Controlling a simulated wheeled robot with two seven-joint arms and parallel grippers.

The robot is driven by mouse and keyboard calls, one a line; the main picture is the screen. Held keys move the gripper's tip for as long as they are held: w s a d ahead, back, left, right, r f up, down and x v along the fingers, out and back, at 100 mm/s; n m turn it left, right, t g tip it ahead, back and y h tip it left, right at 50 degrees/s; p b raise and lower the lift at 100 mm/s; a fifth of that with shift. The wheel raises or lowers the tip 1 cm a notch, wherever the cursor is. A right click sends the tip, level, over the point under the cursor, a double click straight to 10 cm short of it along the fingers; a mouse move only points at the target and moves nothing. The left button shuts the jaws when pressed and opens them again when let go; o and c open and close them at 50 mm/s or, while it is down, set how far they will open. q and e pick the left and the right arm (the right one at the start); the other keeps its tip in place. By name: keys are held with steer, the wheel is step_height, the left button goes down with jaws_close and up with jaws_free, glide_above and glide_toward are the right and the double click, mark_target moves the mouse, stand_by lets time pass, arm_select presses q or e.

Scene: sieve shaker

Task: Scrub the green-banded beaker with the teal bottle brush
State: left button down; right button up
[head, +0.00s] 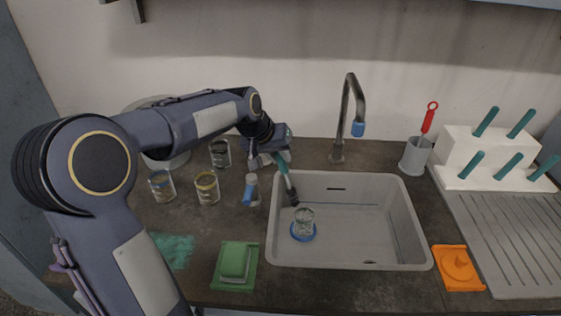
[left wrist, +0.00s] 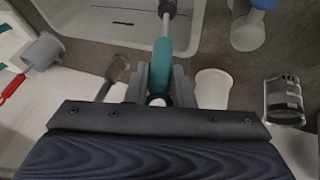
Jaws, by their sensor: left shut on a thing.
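My left gripper (head: 281,160) is shut on the teal handle of the bottle brush (head: 284,174) at the sink's left rear edge. The brush's dark head points down into the left side of the sink. In the left wrist view the teal handle (left wrist: 161,62) sits between my fingers (left wrist: 158,82), with the dark head (left wrist: 167,7) at the top edge. A clear glass beaker (head: 305,216) stands upright on a blue round base (head: 303,232) in the sink; its band colour is too small to tell. The brush head appears close above and left of it; contact cannot be told. My right gripper is not seen.

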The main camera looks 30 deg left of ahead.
arm_select(q)
steer(key=shift+r, duration=0.1)
steer(key=shift+r, duration=2.55)
